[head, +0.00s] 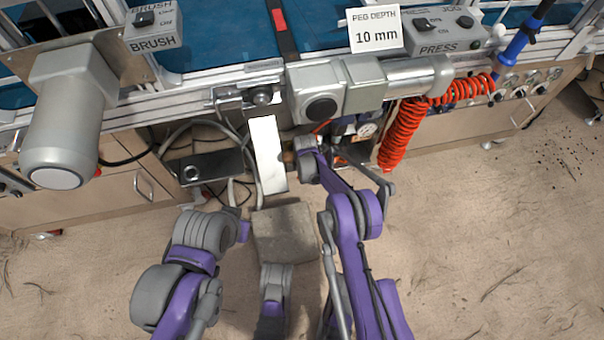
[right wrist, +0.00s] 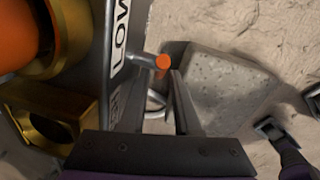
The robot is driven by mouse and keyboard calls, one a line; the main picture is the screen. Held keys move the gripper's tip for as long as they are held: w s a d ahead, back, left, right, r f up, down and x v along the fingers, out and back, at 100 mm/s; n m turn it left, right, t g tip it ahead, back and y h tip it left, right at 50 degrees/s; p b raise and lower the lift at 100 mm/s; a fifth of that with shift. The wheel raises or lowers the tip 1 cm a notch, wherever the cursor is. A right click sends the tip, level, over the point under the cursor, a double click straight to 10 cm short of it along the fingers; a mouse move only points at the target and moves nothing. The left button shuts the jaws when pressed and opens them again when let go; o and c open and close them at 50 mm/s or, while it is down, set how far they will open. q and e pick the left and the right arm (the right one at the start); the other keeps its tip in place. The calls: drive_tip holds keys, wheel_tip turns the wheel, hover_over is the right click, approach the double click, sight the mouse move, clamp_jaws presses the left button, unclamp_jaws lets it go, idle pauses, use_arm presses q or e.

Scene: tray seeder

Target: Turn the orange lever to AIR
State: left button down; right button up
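A metal lever with a round orange end (right wrist: 162,62) shows in the right wrist view, sticking out beside a dark panel with a white label reading "LOW" (right wrist: 122,42). My right gripper (right wrist: 158,78) is open, with its fingertips close to the lever; I cannot tell whether they touch it. In the head view my right gripper (head: 306,148) reaches under the machine's front edge, and the lever is not clearly visible there. No AIR mark is readable. My left gripper (head: 243,230) is low at the left, beside a grey block, and its fingers are not clear.
The grey stone-like block (head: 285,236) lies on the floor below the machine; it also shows in the right wrist view (right wrist: 225,85). A red coiled hose (head: 402,135) hangs right of my right gripper. A white panel (head: 267,155) and a black box (head: 205,167) are left.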

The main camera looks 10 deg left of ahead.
drive_tip(key=shift+w+f, duration=0.1)
drive_tip(key=shift+f, duration=0.95)
clamp_jaws()
drive_tip(key=shift+a+r+g+y, duration=0.15)
drive_tip(key=shift+g+y, duration=0.15)
drive_tip(key=shift+y, duration=0.35)
drive_tip(key=shift+r+g+y, duration=0.15)
drive_tip(key=shift+g+y, duration=0.15)
drive_tip(key=shift+y, duration=0.35)
unclamp_jaws()
